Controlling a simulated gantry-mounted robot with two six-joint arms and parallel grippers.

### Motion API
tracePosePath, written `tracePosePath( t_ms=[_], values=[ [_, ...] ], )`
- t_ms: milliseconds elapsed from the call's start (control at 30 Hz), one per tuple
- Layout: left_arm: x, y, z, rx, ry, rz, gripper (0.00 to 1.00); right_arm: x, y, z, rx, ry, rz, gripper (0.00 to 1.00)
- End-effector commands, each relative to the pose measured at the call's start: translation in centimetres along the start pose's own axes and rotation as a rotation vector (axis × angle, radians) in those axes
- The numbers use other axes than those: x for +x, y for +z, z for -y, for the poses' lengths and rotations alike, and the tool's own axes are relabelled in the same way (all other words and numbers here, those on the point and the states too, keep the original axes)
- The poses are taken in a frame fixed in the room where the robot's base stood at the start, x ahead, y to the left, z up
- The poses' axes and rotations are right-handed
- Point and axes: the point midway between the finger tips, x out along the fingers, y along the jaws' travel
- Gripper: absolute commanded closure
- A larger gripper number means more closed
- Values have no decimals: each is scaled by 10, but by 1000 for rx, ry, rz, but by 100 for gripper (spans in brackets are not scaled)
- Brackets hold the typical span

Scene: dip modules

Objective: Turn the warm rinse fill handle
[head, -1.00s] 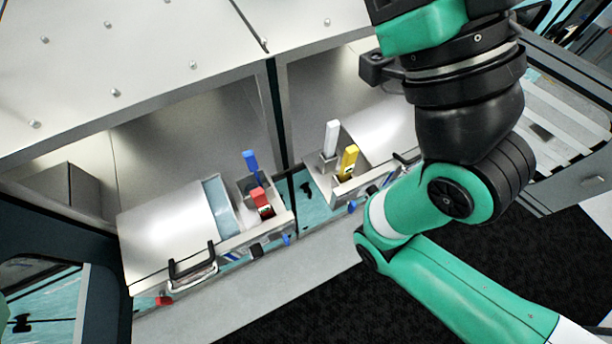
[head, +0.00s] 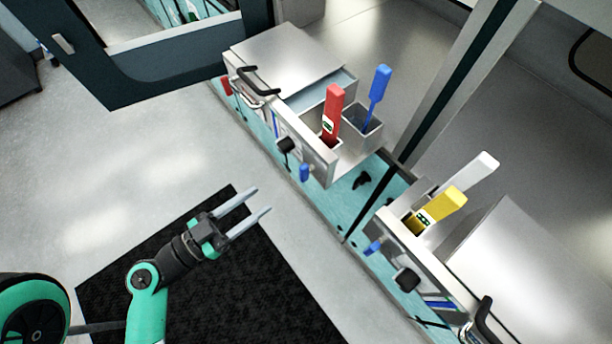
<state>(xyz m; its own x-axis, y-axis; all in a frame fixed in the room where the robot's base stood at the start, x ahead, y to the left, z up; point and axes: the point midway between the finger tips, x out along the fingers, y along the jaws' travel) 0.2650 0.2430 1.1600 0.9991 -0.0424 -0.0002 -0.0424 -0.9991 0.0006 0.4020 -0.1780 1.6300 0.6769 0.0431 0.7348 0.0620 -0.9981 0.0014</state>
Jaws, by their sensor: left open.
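Two steel dip modules with small handles on their front faces are in the head view. The near-left module has a blue handle (head: 305,172), a black knob (head: 288,146) and a red handle (head: 226,85). The right module has another blue handle (head: 373,246) and a black knob (head: 408,279). No label is readable, so I cannot tell which is the warm rinse fill handle. My left gripper (head: 261,200) is open and empty, with its fingers pointing toward the modules, apart from all of these handles. My right gripper is out of view.
Red (head: 332,112), blue (head: 378,84), yellow (head: 441,207) and white (head: 474,171) upright-handled tools stand in the modules' wells. Black bar handles (head: 259,82) stick out at the front. A dark mat (head: 270,300) lies on open floor. A dark post (head: 465,75) stands between the modules.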

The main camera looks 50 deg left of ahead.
Motion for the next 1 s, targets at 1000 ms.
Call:
tracePosePath(
  t_ms=[1000],
  values=[
    [117, -3, -1, 2, 5, -2, 52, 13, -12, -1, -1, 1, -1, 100]
  ],
)
